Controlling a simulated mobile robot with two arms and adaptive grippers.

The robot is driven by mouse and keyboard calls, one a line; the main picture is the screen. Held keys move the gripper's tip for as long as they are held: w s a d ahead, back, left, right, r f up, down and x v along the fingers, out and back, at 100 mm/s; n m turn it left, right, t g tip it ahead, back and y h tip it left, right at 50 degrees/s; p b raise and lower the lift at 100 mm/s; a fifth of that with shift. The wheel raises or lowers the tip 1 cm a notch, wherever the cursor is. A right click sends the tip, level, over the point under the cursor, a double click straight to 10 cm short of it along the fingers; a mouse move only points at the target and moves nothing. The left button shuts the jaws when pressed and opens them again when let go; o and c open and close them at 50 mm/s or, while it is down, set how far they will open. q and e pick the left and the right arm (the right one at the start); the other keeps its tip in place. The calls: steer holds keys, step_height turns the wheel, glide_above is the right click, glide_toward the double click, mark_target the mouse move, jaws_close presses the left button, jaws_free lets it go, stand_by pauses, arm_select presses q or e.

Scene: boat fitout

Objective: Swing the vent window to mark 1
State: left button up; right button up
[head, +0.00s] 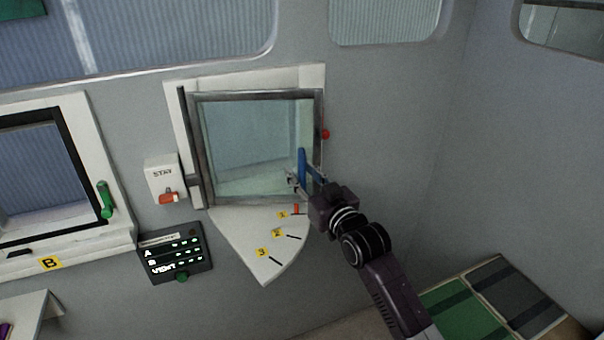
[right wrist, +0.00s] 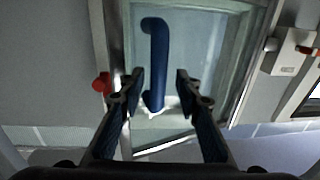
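The vent window (head: 252,94) is a grey-framed glass pane in a white surround, and it looks shut or nearly shut. Its blue handle (head: 302,158) stands upright near the pane's right side. Below it, a white fan-shaped plate (head: 250,228) carries yellow labels: mark 1 (head: 283,214), mark 2 (head: 278,233) and mark 3 (head: 262,252). My right gripper (head: 300,178) is at the handle. In the right wrist view its fingers (right wrist: 160,84) are open, one on each side of the blue handle (right wrist: 155,60), with gaps visible. My left gripper is out of view.
A white STAY box (head: 162,172) with a red-orange lever is left of the window. A dark panel (head: 175,253) reading A, B and VENT is below it. Window B (head: 50,262) with a green handle is further left. A red knob (head: 325,134) sits right of the vent frame.

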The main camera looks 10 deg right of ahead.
steer(key=shift+s+f, duration=0.1)
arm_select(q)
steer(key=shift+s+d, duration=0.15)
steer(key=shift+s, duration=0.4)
arm_select(e)
steer(key=v, duration=1.2)
